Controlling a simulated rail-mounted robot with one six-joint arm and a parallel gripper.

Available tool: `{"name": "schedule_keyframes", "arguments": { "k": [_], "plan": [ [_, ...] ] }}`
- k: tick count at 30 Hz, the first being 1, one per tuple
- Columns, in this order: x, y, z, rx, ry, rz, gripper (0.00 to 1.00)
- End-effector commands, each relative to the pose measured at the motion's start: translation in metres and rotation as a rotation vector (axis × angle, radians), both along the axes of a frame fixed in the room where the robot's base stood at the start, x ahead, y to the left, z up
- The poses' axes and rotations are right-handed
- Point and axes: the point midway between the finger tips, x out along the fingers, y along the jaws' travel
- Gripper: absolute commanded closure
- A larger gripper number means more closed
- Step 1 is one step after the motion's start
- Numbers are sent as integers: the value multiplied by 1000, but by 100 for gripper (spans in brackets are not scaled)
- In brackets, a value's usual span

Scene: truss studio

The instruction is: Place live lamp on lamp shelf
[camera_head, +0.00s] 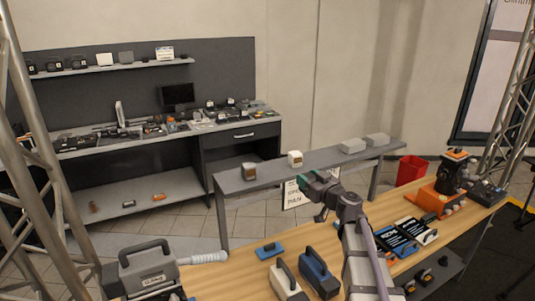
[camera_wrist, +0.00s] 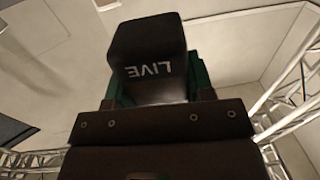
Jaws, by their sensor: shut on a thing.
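The live lamp (camera_wrist: 148,60) is a dark block with LIVE in pale letters in the wrist view. My gripper (camera_wrist: 155,90) is shut on it, with green finger parts showing on both sides. In the head view my gripper (camera_head: 308,179) is at the near edge of the long grey shelf (camera_head: 330,157), above a small white sign (camera_head: 297,195). A small white-and-brown block (camera_head: 295,158) shows just beyond my fingertips; I cannot tell whether it is the held lamp. A brown block with a pale top (camera_head: 249,171) stands on the shelf to the left.
Two pale grey boxes (camera_head: 364,143) sit at the shelf's right part. The wooden bench (camera_head: 235,272) in front holds a grey handled case (camera_head: 145,270), several other handled items and an orange device (camera_head: 437,198). A red bin (camera_head: 411,170) stands at right.

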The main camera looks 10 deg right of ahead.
Motion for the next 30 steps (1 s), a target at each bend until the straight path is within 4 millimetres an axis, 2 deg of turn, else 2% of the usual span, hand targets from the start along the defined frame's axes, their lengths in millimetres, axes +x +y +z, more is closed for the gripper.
{"name": "schedule_keyframes", "arguments": {
  "k": [1,11,14,21,24,27,30],
  "plan": [
    [0,0,21,0,0,0,79],
    [3,1,15,0,0,1,79],
    [21,8,15,0,0,2,79],
    [98,40,16,0,0,3,79],
    [124,52,16,0,0,2,79],
    [139,60,16,0,0,1,79],
    [143,62,16,0,0,0,79]
  ]
}}
